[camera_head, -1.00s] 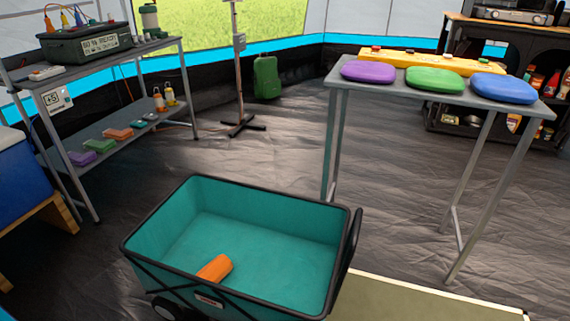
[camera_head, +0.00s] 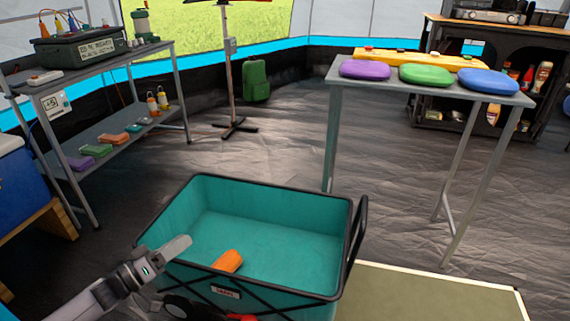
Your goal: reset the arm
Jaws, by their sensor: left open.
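My left gripper (camera_head: 178,247) comes in from the lower left, at the near left rim of the teal wagon (camera_head: 275,227). It is open, and I see nothing between its fingers; only one finger shows clearly. An orange object (camera_head: 228,261) lies on the wagon's floor, to the right of the gripper and apart from it. My right gripper is not in view.
A grey table (camera_head: 420,85) at the right bears purple, green and blue lids and a yellow strip. A two-level shelf (camera_head: 120,140) stands at the left beside a blue cooler (camera_head: 28,195). Dark floor between them is clear.

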